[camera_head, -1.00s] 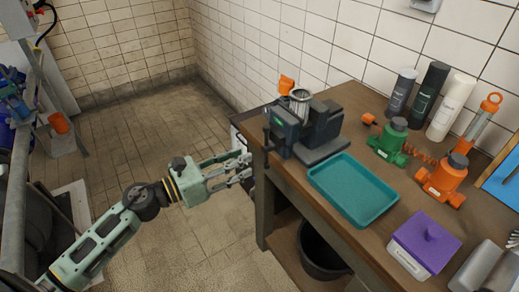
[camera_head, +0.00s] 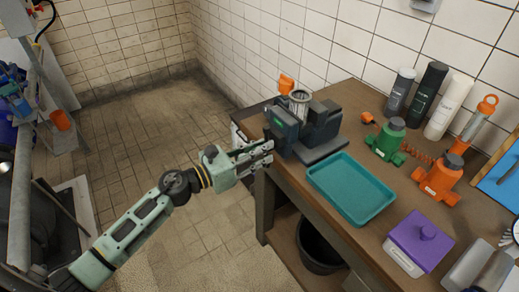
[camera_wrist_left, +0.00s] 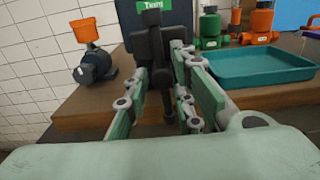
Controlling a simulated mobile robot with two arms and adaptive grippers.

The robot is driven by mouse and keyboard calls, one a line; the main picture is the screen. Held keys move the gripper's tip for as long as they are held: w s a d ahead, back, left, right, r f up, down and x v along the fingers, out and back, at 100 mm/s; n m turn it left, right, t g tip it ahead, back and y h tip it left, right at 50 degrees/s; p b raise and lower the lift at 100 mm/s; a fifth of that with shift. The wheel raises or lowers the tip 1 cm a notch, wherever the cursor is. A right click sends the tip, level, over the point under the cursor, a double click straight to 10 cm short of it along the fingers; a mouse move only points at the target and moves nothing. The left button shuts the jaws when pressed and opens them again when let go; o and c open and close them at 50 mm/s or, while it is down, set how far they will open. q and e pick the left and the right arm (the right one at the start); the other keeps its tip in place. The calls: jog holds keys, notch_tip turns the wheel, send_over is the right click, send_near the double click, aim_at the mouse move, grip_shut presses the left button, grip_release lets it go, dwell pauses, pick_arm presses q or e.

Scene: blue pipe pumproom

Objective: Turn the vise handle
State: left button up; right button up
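The dark vise (camera_head: 300,125) stands on the bench's near left corner. In the left wrist view its dark body (camera_wrist_left: 190,12) fills the top middle. My left gripper (camera_head: 264,154) is at the vise's front, level with the handle. In the left wrist view its fingers (camera_wrist_left: 160,68) are apart, one on each side of the handle. I cannot tell whether either finger touches it. In the head view the gripper hides most of the handle. My right gripper is out of view.
A teal tray (camera_head: 352,190) lies right of the vise. A black bucket (camera_head: 320,248) is under the bench. The floor left of the bench is clear.

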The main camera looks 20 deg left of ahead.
pick_arm(q)
grip_shut()
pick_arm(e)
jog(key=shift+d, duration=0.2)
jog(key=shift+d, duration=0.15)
pick_arm(q)
jog(key=shift+f+n, duration=0.1)
jog(key=shift+n, duration=0.4)
dwell(0.3)
